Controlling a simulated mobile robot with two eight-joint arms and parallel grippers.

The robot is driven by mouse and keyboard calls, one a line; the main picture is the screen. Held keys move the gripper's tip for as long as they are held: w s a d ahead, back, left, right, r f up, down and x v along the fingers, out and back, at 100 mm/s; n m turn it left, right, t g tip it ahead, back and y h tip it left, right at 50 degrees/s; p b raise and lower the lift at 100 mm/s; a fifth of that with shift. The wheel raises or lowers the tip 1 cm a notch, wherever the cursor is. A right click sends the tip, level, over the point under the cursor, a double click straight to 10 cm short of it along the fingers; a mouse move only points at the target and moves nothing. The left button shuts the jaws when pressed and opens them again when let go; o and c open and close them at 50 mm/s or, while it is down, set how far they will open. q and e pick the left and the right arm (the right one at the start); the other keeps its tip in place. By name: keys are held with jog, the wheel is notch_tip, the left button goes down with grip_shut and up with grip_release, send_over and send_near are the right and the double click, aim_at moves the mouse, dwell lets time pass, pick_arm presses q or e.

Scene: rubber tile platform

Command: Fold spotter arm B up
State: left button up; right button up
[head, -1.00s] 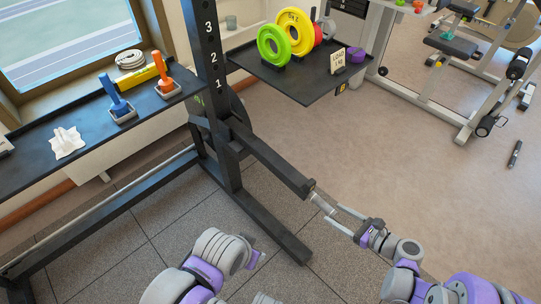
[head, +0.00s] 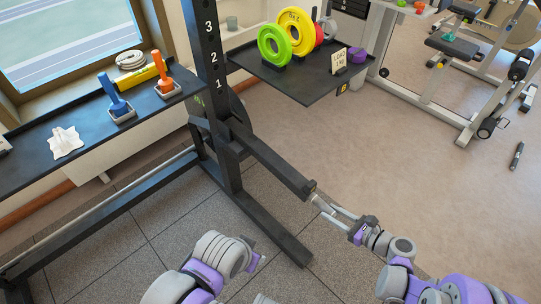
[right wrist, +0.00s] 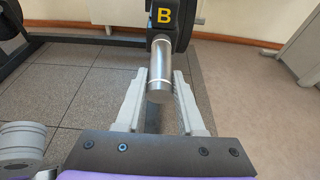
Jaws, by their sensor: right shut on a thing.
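Spotter arm B (head: 270,163) is a dark bar that juts out from the numbered black rack upright (head: 213,100), lowered toward the lower right. Its end bears a yellow letter B in the right wrist view (right wrist: 164,17) and a short silver round handle (right wrist: 160,84). My right gripper (head: 327,205) is at this end. Its two grey fingers stand on either side of the handle and are shut on it; the right wrist view shows the fingers (right wrist: 159,92) reaching along it. My left arm shows at the bottom of the head view, but its gripper is out of sight.
A black shelf (head: 300,88) with green and yellow plates stands behind the bar. A window ledge (head: 90,150) with blue and orange-handled items is at the left. A rack foot (head: 275,235) runs along the tiles below. Open floor lies to the right.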

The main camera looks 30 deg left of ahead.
grip_shut()
pick_arm(q)
notch_tip(320, 180, up, 9)
jog(key=p, duration=0.7)
jog(key=shift+s+p, duration=0.3)
jog(key=shift+s, duration=0.15)
pick_arm(e)
notch_tip(320, 180, up, 14)
jog(key=a, duration=0.1)
jog(key=shift+w, duration=0.2)
pick_arm(q)
notch_tip(320, 180, up, 8)
jog(key=p, duration=0.7)
jog(key=shift+t, duration=0.3)
pick_arm(e)
jog(key=w+a+r, duration=0.1)
jog(key=a+r, duration=0.3)
jog(key=r, duration=0.8)
jog(key=shift+w+a+r, duration=0.2)
jog(key=shift+w+r, duration=0.05)
jog(key=shift+r, duration=0.15)
